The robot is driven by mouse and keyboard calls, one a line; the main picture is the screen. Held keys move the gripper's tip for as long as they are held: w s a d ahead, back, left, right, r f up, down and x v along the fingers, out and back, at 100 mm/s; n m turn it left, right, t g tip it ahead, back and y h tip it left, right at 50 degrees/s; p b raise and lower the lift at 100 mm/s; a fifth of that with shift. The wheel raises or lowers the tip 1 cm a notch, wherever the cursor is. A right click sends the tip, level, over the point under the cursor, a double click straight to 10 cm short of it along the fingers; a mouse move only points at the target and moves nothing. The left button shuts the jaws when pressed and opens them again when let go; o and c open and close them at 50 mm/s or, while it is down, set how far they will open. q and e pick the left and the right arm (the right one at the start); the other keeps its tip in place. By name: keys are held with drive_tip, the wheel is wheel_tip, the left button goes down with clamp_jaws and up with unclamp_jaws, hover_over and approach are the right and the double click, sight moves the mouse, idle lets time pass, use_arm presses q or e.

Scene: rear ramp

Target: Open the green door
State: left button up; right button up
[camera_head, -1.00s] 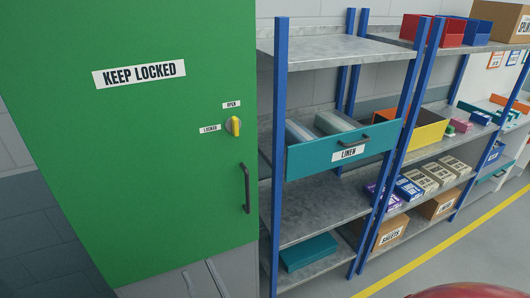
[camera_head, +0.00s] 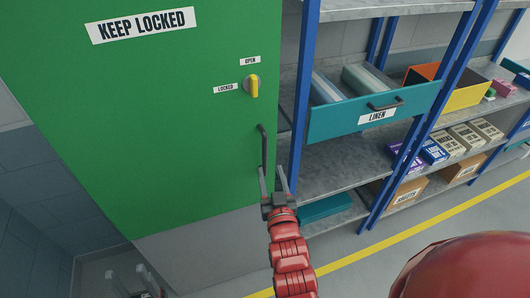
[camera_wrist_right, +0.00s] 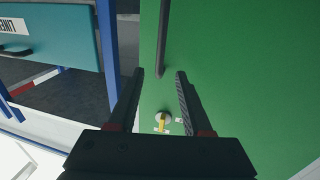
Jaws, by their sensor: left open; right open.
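The green door (camera_head: 190,120) is shut, as far as I can see. Its yellow knob (camera_head: 254,86) stands upright, pointing to the OPEN label (camera_head: 250,61) rather than the LOCKED label (camera_head: 225,88). The dark bar handle (camera_head: 263,148) is below the knob; it also shows in the right wrist view (camera_wrist_right: 163,38). My right gripper (camera_head: 272,172) is open and empty at the handle's lower end in the head view. In the right wrist view its fingertips (camera_wrist_right: 160,73) lie either side of the handle's line; contact cannot be told. My left gripper (camera_head: 127,274) is open, low at the left.
A blue-post shelf rack (camera_head: 306,95) stands right beside the door's handle edge. A teal LINEN drawer (camera_head: 350,120) juts out from it. Boxes fill further shelves at right. A yellow floor line (camera_head: 420,235) runs along the rack, with bare floor beyond it.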

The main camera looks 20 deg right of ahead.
sight(265, 148)
drive_tip(key=w+b, duration=0.5)
drive_tip(key=shift+d+f, duration=0.25)
drive_tip(key=shift+d, duration=0.15)
drive_tip(key=w, duration=0.4)
drive_tip(key=shift+w+d+r+p, duration=0.15)
drive_tip(key=shift+d+r+p, duration=0.2)
drive_tip(key=shift+w+d+r, duration=0.1)
drive_tip(key=shift+w, duration=0.65)
clamp_jaws()
